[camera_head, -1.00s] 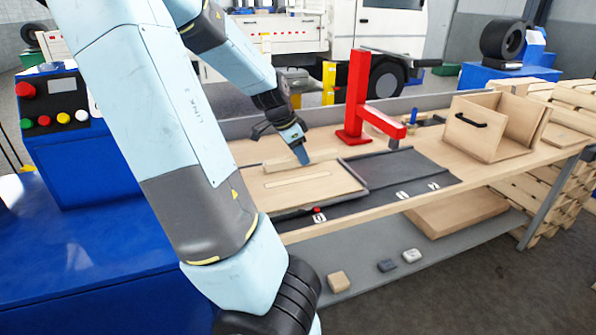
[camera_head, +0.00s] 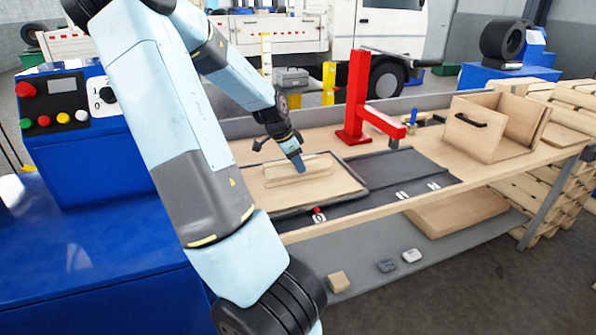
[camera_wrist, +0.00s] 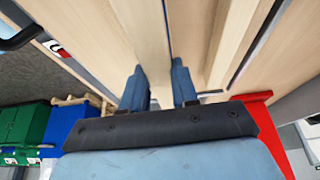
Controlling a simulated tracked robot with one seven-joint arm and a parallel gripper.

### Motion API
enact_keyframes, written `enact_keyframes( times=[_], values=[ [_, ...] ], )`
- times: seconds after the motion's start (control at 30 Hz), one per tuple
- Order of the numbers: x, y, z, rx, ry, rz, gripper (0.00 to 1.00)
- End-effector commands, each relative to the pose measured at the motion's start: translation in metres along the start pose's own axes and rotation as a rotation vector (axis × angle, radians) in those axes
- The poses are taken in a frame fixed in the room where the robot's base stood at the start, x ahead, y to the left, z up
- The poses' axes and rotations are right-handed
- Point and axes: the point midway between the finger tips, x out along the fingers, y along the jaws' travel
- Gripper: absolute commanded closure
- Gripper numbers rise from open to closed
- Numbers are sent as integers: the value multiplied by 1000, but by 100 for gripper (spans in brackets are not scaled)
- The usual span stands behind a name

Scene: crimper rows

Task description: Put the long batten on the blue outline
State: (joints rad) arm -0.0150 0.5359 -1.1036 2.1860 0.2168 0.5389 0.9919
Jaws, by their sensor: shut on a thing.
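My gripper (camera_head: 299,167) is over the pale wooden board (camera_head: 345,184) on the bench. In the wrist view, my gripper (camera_wrist: 159,80) has its two blue fingers on either side of a long pale batten (camera_wrist: 143,35), shut on it. In the head view the held batten (camera_head: 312,168) runs along the board, close above or on it; I cannot tell whether it touches. Another pale strip shows beside it in the wrist view (camera_wrist: 228,45). I cannot make out a blue outline in either view.
A red stand (camera_head: 356,100) rises behind the board. A dark mat (camera_head: 405,172) with white number tags lies to its right. An open wooden box (camera_head: 490,127) with a black handle stands at the bench's right. Small blocks (camera_head: 339,281) lie on the lower shelf.

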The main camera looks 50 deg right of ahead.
Motion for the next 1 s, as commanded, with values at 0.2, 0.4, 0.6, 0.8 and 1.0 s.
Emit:
enact_keyframes(
  times=[0.2,0.4,0.6,0.8,1.0],
  values=[
    [26,0,10,1,0,1,100],
    [28,-1,12,1,0,-1,100],
    [30,-1,12,1,0,-1,70],
    [30,-1,12,1,0,-1,51],
    [30,-1,12,1,0,-1,45]
  ],
)
